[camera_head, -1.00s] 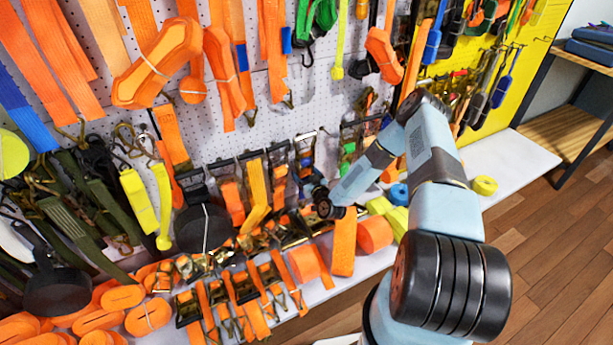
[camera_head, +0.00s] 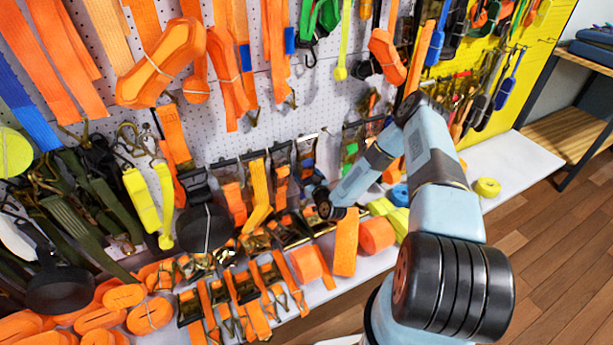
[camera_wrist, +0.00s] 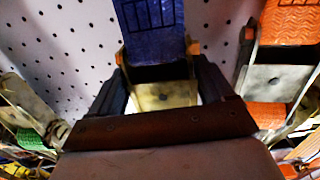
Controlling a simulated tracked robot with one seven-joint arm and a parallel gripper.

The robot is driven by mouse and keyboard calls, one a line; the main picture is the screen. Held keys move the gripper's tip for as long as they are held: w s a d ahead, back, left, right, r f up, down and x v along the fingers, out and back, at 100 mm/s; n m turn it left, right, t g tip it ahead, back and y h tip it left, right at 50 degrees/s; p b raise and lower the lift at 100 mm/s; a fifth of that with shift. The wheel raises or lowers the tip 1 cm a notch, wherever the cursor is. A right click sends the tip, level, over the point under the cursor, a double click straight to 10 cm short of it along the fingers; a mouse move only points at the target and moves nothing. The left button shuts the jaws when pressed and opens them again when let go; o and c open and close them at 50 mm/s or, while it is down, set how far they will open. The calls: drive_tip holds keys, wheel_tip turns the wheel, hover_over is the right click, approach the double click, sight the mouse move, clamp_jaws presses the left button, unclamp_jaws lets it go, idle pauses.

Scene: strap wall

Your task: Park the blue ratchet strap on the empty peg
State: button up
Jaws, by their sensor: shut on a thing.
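The blue ratchet strap (camera_wrist: 150,25) is in the middle of the wrist view, with blue webbing above and a metal buckle (camera_wrist: 165,94) below. My gripper (camera_wrist: 158,58) is shut on it, with one dark finger on each side of the buckle. Behind the strap is white pegboard. In the head view a little blue of the strap (camera_head: 307,162) shows just above my wrist, and the fingers are hidden there. A thin bar with a pale tip (camera_head: 322,131) sticks out above it; I cannot tell whether this is the empty peg.
An orange ratchet strap (camera_wrist: 282,45) hangs close to the right of my gripper. Another metal buckle (camera_wrist: 22,98) is close on the left. More hanging straps (camera_head: 256,180) line the pegboard (camera_head: 270,110). Orange rolls (camera_head: 376,235) and yellow pieces crowd the white shelf (camera_head: 510,165) below.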

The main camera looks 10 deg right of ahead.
drive_tip(key=o, duration=1.8)
drive_tip(key=shift+s, duration=0.1)
